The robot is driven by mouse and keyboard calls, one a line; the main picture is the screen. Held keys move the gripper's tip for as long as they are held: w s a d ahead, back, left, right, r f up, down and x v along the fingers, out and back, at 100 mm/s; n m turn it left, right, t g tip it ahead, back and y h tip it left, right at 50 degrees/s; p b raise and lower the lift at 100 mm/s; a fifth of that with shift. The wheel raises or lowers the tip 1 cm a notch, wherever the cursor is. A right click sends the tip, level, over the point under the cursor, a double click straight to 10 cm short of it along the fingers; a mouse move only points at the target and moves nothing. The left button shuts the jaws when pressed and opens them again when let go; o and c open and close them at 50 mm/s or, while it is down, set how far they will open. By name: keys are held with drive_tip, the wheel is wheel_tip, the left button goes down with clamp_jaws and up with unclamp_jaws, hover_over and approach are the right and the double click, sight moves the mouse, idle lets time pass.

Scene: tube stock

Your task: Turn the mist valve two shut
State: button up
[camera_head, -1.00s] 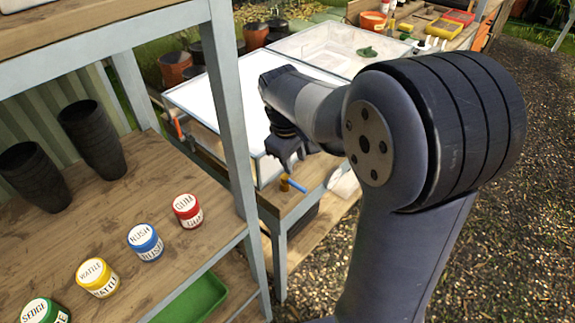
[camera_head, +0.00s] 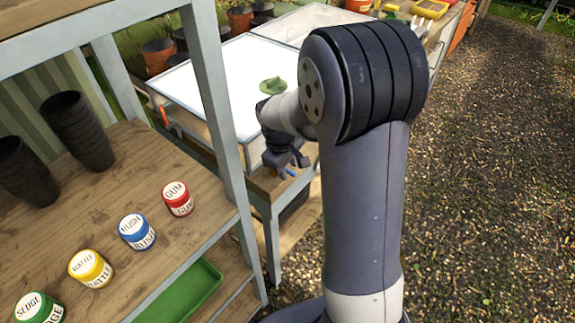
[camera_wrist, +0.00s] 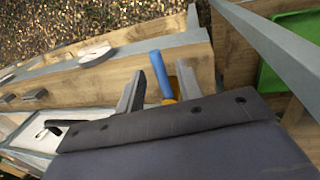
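A valve with a blue lever handle (camera_wrist: 161,75) and a brass-yellow body (camera_wrist: 170,99) sits at the wooden bench edge. In the head view only a bit of the blue handle (camera_head: 291,172) shows beside my gripper (camera_head: 287,160), which hides the rest. In the wrist view my gripper (camera_wrist: 160,88) is open, with one finger on each side of the blue handle. The handle lies nearer the right finger, and I cannot tell whether either finger touches it. No number on the valve is readable.
A white-topped frame (camera_head: 210,80) stands behind the gripper, with an orange handle (camera_head: 163,115) at its left. A shelf (camera_head: 110,215) with labelled jars and dark pots stands at left, its grey post close to the arm. A round white disc (camera_wrist: 96,54) lies on the bench. Gravel at right is clear.

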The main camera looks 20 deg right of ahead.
clamp_jaws()
